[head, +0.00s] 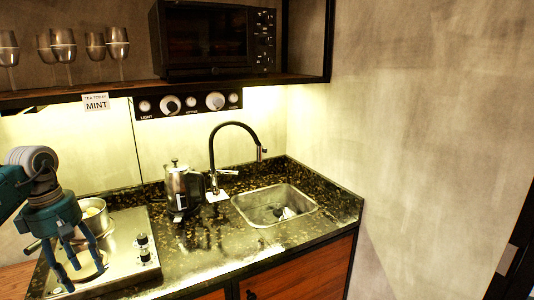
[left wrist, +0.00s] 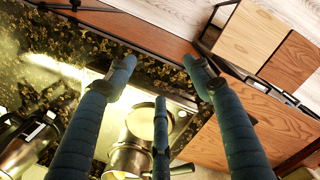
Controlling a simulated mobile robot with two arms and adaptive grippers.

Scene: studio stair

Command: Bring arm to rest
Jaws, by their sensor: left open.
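My left gripper (head: 84,268) is at the left of the head view, over the steel hob (head: 128,228) at the left end of the counter. In the left wrist view its three teal fingers (left wrist: 158,95) are spread open with nothing between them. A steel pot (head: 95,217) stands on the hob just behind and beside the gripper. The pot (left wrist: 124,160) also shows below the fingers in the left wrist view. My right gripper is not in either view.
A kettle (head: 178,190) stands mid-counter, left of the black tap (head: 212,150) and the sink (head: 273,205). A shelf above holds several glasses (head: 63,47) and a microwave (head: 212,38). A "MINT" label (head: 96,102) hangs at the shelf edge. The counter's front middle is clear.

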